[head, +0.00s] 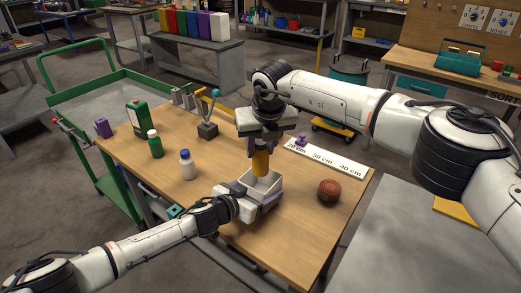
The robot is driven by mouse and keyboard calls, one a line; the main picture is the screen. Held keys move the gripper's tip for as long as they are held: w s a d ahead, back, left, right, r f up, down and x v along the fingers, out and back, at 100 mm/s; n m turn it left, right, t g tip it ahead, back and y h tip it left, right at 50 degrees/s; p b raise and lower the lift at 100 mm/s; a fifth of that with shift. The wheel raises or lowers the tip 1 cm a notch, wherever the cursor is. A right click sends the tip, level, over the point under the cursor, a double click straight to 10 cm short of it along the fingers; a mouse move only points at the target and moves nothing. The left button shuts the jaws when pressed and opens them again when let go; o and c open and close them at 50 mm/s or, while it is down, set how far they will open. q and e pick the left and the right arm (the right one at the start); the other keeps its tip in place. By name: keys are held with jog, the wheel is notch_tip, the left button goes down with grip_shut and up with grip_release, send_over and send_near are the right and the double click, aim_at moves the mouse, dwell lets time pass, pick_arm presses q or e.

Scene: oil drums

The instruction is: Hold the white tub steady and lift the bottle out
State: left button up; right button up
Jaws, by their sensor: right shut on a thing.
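The white tub (246,183) stands near the front middle of the wooden table. My right gripper (262,146) comes down from above and is shut on the amber bottle (261,163), which is upright. The bottle's lower end overlaps the tub's opening; I cannot tell whether it is inside or just above it.
On the wooden table (225,240) stand a white bottle with a blue cap (187,166), a green bottle (155,145), a green can (137,118) and a tool holder (208,130) to the left. A brown ball (329,190) and a ruler strip (325,157) lie to the right.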

pick_arm(q)
jog(key=o, duration=0.5)
